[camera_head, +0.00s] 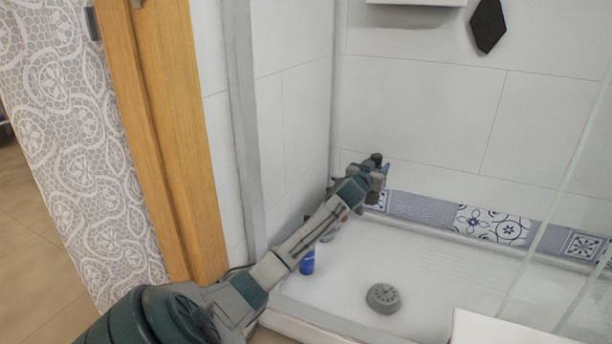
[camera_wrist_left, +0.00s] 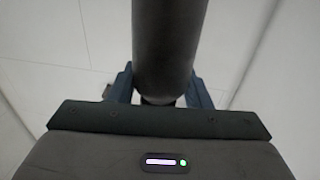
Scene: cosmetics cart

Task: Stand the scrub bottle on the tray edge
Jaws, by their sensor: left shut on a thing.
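My left gripper (camera_head: 374,176) reaches over the white shower tray (camera_head: 340,272) towards its back corner. In the left wrist view it is shut on a dark cylindrical bottle (camera_wrist_left: 165,45), which stands up between the two blue-grey fingers. The bottle's label does not show, so I cannot tell if it is the scrub bottle. In the head view only a small dark end (camera_head: 376,158) shows at the gripper. A small blue bottle (camera_head: 308,262) stands upright on the tray's left side, partly behind my left arm. My right gripper is out of view.
A round grey object (camera_head: 382,297) sits on the tray floor. A patterned tile band (camera_head: 490,224) runs along the back wall. Glass panels (camera_head: 560,240) stand at the right, and a wooden door frame (camera_head: 165,130) at the left. The middle tray floor is mostly clear.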

